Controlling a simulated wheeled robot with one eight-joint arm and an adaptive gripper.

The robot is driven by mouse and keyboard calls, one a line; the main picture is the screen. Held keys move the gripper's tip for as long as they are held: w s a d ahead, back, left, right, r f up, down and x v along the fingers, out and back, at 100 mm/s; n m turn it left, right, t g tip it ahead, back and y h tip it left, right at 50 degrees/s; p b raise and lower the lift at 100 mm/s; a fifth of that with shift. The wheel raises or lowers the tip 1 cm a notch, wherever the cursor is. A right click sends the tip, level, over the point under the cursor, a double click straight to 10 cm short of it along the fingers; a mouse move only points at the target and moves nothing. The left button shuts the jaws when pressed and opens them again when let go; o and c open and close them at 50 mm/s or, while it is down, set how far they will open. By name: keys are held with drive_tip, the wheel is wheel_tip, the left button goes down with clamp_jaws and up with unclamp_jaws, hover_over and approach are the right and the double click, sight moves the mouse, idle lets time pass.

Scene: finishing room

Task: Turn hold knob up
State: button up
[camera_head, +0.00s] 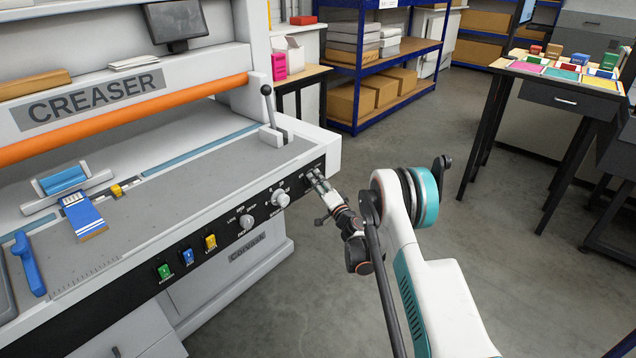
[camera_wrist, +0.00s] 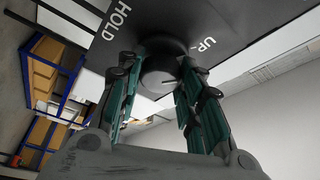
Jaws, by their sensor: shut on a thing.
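The hold knob (camera_wrist: 158,66) is a dark round knob on the black control panel (camera_wrist: 245,22). In the wrist view the word HOLD is printed to its upper left and UP to its right. My gripper (camera_wrist: 160,82) has its two teal-padded fingers on either side of the knob, shut on it. In the head view my gripper (camera_head: 316,180) is at the right end of the creaser's front panel (camera_head: 215,228), and the knob is hidden behind it. I cannot tell which way the knob points.
Two pale knobs (camera_head: 281,198) (camera_head: 246,221) and green (camera_head: 165,271), blue (camera_head: 187,256) and yellow (camera_head: 210,241) switches sit left of my gripper. A lever (camera_head: 267,104) stands on the creaser above. Blue shelving (camera_head: 405,52) and a table (camera_head: 566,98) stand behind; the floor between is clear.

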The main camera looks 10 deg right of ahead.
drive_tip(key=shift+n, duration=0.5)
drive_tip(key=o, duration=1.1)
drive_tip(key=shift+c, duration=0.2)
drive_tip(key=shift+s, duration=0.1)
drive_tip(key=v, duration=0.7)
drive_tip(key=shift+s+f, duration=0.15)
drive_tip(key=shift+f, duration=0.05)
drive_tip(key=shift+d, duration=0.1)
